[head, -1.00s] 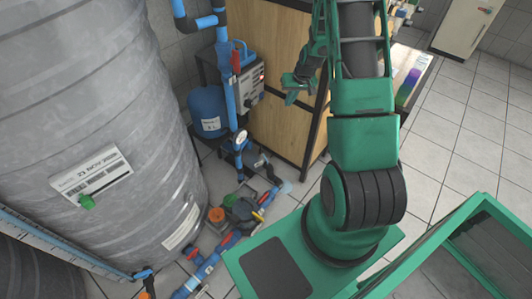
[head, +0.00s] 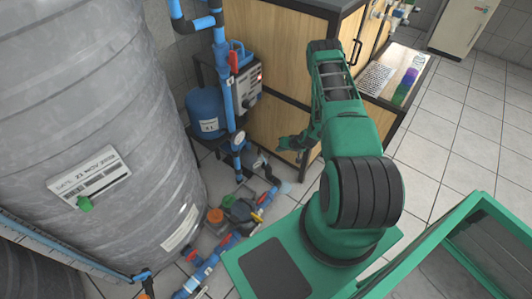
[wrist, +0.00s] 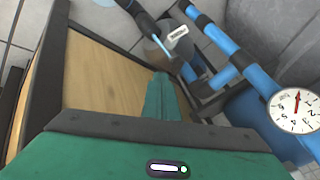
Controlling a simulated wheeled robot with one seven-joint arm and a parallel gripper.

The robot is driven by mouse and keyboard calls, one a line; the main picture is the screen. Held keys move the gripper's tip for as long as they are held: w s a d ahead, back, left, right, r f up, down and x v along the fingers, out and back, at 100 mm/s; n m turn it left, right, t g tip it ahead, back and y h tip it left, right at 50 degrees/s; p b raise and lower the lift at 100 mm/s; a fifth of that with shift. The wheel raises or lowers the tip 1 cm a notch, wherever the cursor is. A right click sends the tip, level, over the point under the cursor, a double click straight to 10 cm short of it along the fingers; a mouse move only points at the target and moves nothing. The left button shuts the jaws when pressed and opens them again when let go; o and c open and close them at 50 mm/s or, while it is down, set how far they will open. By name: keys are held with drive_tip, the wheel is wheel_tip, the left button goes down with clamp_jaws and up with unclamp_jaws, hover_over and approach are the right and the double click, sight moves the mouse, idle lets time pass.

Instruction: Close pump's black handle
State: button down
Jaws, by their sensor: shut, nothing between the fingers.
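The blue pump (head: 208,112) stands on a dark frame left of the wooden cabinet in the head view. Below it, by the floor, a small black handle-like part (head: 262,162) sits beside the blue pipe; its exact shape is too small to tell. In the wrist view a dark bar (wrist: 142,18) and a part with a white label (wrist: 177,33) show near the blue pipes; I cannot tell which is the handle. My gripper (head: 285,145) hangs right of and above that part, apart from it. Its green fingers (wrist: 163,92) are shut and empty in the wrist view.
A round gauge (wrist: 296,110) on blue pipe (wrist: 222,42) is at right in the wrist view. The wooden cabinet (head: 285,50) is close beside my gripper. A tank (head: 90,130) fills the left. Tiled floor (head: 460,130) is free at right.

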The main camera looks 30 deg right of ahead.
sight(259, 150)
drive_tip(key=w+a+f, duration=0.4)
drive_tip(key=w+f, duration=0.4)
drive_tip(key=shift+w+a, duration=0.15)
drive_tip(key=shift+w, duration=0.05)
drive_tip(key=shift+s, duration=0.1)
idle(0.5)
